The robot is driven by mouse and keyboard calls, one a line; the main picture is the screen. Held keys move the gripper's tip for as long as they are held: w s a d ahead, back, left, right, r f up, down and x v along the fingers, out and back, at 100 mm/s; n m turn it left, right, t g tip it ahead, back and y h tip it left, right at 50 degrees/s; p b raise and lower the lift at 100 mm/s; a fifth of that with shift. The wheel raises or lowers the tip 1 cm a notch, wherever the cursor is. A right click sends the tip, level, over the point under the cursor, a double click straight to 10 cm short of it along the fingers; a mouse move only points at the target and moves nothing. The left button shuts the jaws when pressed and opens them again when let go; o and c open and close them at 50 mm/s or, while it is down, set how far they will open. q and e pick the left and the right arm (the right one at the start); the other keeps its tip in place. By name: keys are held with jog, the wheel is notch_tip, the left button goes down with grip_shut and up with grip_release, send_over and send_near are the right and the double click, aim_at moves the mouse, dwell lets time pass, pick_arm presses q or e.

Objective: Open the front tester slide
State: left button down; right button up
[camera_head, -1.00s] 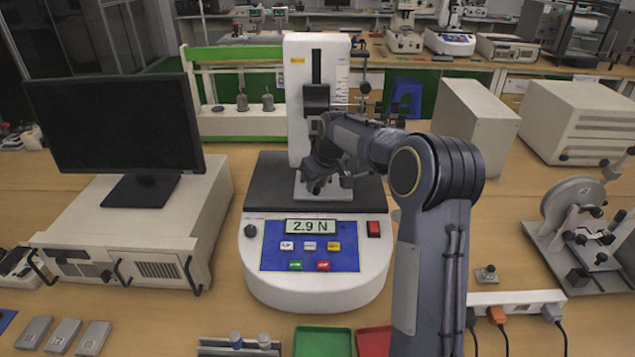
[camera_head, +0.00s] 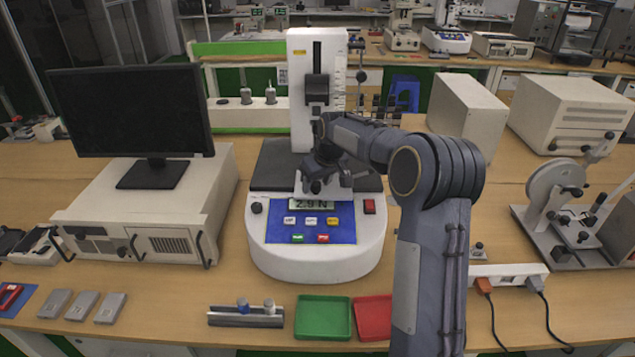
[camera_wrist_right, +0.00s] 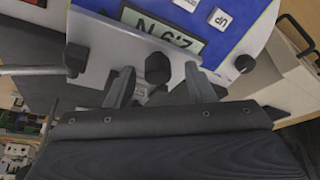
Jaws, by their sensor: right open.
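The tester (camera_head: 318,240) is a white-based machine with a blue button panel, a display reading 2.9 N and a tall white column (camera_head: 304,75) with a dark slide block (camera_head: 317,88). My right gripper (camera_head: 330,185) is in front of the column, just above the display's back edge. In the right wrist view its two fingers (camera_wrist_right: 158,85) are open, with a dark round knob (camera_wrist_right: 158,68) between them. Whether the fingers touch the knob I cannot tell. The display (camera_wrist_right: 160,34) shows upside down beyond them. My left gripper is not in view.
A monitor (camera_head: 130,112) on a white case (camera_head: 150,215) stands left of the tester. A green tray (camera_head: 323,318) and a red tray (camera_head: 373,318) lie in front. White boxes (camera_head: 465,118) stand behind right. A power strip (camera_head: 510,272) lies to the right of my arm.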

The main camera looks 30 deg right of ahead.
jog(key=v, duration=0.7)
jog(key=shift+r+b, duration=0.35)
jog(key=shift+b, duration=0.05)
jog(key=shift+s, duration=0.1)
jog(key=s+a+r+m+y, duration=0.1)
jog(key=s+a, duration=0.3)
jog(key=s, duration=0.5)
jog(key=s+a+r+y, duration=0.1)
jog(key=s+a, duration=0.3)
jog(key=s, duration=0.5)
jog(key=s+a+f, duration=0.2)
jog(key=s+a, duration=0.1)
jog(key=s, duration=0.2)
jog(key=s+a+f+y, duration=0.1)
jog(key=s+a+f, duration=0.2)
jog(key=s, duration=0.3)
jog(key=s+a+f+m+t, duration=0.1)
jog(key=s+a+f, duration=0.1)
jog(key=s, duration=0.3)
jog(key=shift+s+a+f+y, duration=0.3)
jog(key=shift+a+f, duration=0.1)
jog(key=shift+a, duration=0.3)
